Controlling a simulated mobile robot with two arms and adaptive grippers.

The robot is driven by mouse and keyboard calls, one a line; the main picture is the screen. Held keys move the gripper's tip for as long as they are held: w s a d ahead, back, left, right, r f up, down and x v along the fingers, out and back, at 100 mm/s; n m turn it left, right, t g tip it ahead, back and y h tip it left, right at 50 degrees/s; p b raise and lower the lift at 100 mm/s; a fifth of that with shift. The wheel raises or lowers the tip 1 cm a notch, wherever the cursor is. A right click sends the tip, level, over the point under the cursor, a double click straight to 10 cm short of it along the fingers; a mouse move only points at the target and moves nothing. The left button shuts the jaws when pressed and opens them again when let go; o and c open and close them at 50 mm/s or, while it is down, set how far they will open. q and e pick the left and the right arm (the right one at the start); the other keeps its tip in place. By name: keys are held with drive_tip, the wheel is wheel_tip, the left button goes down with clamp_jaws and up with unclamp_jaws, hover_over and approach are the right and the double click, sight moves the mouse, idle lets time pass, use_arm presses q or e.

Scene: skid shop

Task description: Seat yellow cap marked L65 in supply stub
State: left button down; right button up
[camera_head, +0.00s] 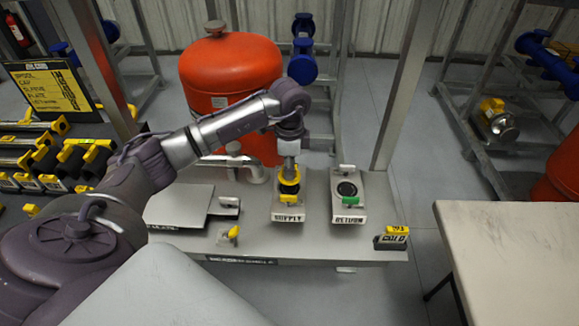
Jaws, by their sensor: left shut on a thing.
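My left arm reaches in from the left, and its gripper (289,166) points down over the block labelled SUPPLY (288,216). The gripper is shut on a yellow cap (289,182), which is at the top of the supply stub. The gripper and cap hide most of the stub's opening, so I cannot tell whether the cap is inside it or just above. The L65 mark is not readable. My right gripper is not in view.
The block labelled RETURN (349,219), with a dark round opening and green tag, stands just right of supply. A red tank (230,75) is behind. A yellow-topped block (392,238) sits at the skid's right end. A rack of yellow-tagged parts (75,160) stands left; a pale table (510,235) right.

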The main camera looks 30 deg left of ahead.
use_arm(q)
drive_tip(key=shift+f, duration=0.1)
drive_tip(key=shift+f+b, duration=0.75)
drive_tip(key=shift+f, duration=0.3)
drive_tip(key=shift+f, duration=0.25)
drive_tip(key=shift+f+b, duration=0.35)
drive_tip(key=shift+f, duration=0.1)
drive_tip(key=shift+f, duration=0.3)
idle(0.6)
drive_tip(key=c, duration=1)
unclamp_jaws()
